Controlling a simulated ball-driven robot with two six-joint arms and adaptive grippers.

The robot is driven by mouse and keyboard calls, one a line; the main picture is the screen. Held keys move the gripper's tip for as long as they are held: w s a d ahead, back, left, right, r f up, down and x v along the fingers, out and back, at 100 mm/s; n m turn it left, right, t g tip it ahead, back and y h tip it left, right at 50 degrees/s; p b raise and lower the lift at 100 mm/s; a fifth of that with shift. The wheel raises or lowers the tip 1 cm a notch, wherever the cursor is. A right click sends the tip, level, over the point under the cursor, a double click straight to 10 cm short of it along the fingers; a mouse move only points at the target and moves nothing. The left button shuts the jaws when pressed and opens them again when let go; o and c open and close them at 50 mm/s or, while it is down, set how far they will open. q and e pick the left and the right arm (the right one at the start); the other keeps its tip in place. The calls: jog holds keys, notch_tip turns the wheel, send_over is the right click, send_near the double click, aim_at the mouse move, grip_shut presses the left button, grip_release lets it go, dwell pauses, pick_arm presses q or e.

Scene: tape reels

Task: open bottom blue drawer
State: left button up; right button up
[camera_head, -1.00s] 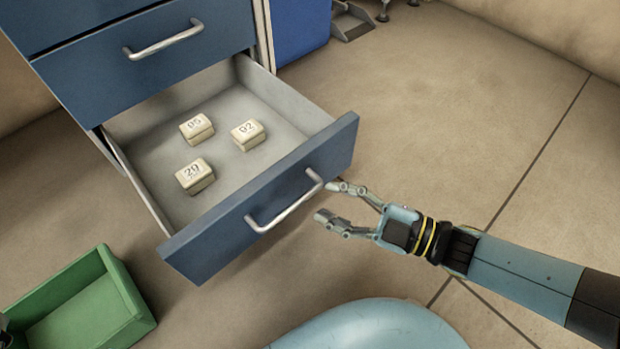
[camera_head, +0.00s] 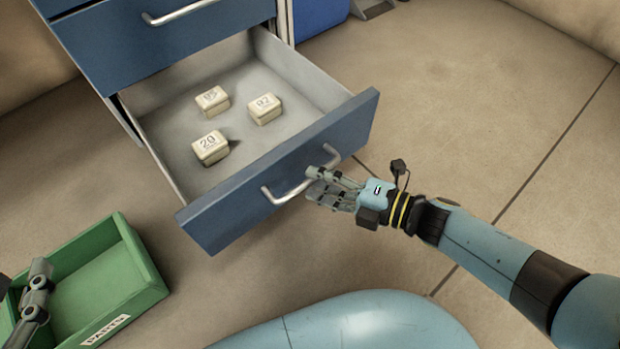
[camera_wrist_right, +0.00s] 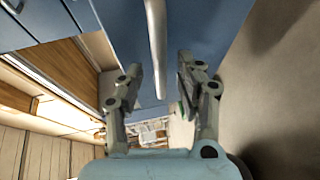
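The bottom blue drawer (camera_head: 215,228) is pulled well out of the cabinet in the head view. Its grey inside holds three small cream blocks marked with numbers. A silver bar handle (camera_head: 277,198) crosses its front. My right gripper (camera_head: 312,186) is at the right part of this handle. In the right wrist view, the handle (camera_wrist_right: 157,45) runs down between the two fingers of my right gripper (camera_wrist_right: 162,85), which stand apart with gaps beside the bar. My left gripper (camera_head: 33,292) shows partly at the lower left, over the green bin; its finger spacing is unclear.
A closed blue drawer (camera_head: 165,50) is above the open one. A green bin (camera_head: 150,290) with a white label stands on the floor at the lower left. Open floor (camera_head: 480,110) lies to the right of the drawer.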

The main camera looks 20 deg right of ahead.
pick_arm(q)
jog(key=w+r, duration=0.1)
jog(key=w+r+t, duration=0.1)
jog(key=r, duration=0.1)
jog(key=w+r+t, duration=0.1)
jog(key=r, duration=0.1)
jog(key=shift+d+h+b, duration=0.25)
jog(key=shift+h+b, duration=0.05)
pick_arm(e)
jog(key=shift+x, duration=1.2)
grip_shut()
pick_arm(q)
jog(key=shift+f, duration=0.1)
